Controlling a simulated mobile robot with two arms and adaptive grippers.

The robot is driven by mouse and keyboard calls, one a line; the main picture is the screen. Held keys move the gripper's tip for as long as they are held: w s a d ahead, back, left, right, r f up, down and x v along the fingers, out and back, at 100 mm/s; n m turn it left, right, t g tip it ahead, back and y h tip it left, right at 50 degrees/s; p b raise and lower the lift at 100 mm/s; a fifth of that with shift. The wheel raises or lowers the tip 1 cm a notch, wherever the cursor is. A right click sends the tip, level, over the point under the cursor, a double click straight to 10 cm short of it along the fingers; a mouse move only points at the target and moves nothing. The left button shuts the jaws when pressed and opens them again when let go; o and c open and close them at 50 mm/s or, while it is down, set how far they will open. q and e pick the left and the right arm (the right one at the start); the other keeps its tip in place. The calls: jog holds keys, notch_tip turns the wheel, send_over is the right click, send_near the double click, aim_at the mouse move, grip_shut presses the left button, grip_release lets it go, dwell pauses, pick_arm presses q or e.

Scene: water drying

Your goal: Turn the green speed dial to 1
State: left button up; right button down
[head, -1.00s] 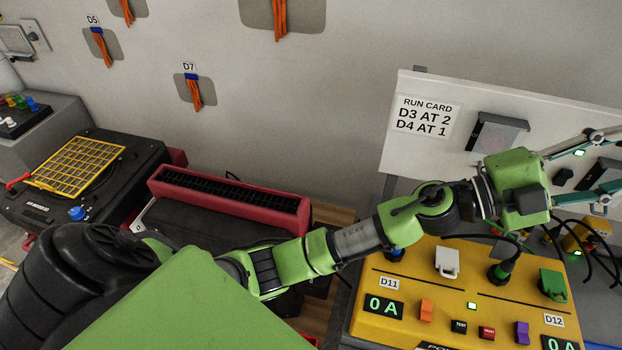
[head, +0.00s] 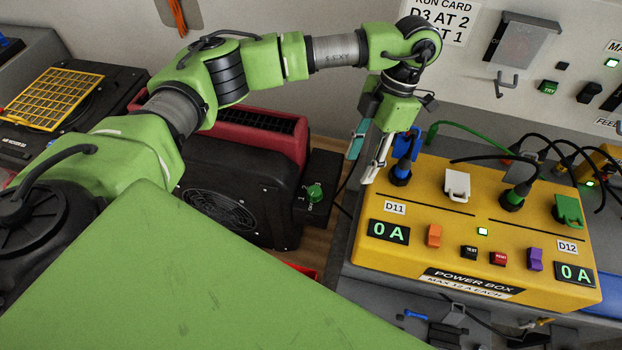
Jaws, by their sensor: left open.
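The green speed dial (head: 315,193) sits on a black control panel at the right end of a black machine with a red top (head: 245,135). Small white markings show beside the dial; I cannot read its setting surely. My left gripper (head: 362,162) is open and empty, its fingers pointing down. In the picture it is above and to the right of the dial, apart from it, just left of the yellow power box. My right gripper is not in view.
The yellow power box (head: 450,228) stands on a grey bench at right, with a blue plug (head: 401,168) close to my fingers and several black cables. A white panel (head: 480,75) with a run card stands behind. A black unit with a yellow grille (head: 55,98) is at left.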

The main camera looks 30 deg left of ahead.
aim_at(315, 190)
pick_arm(q)
jog(key=a+y, duration=0.2)
jog(key=a, duration=0.3)
jog(key=p+x, duration=0.1)
jog(key=x, duration=0.5)
jog(key=p+x, duration=0.1)
jog(key=x, duration=0.5)
jog(key=shift+s+f, duration=0.25)
jog(key=shift+s, duration=0.05)
jog(key=c, duration=1.1)
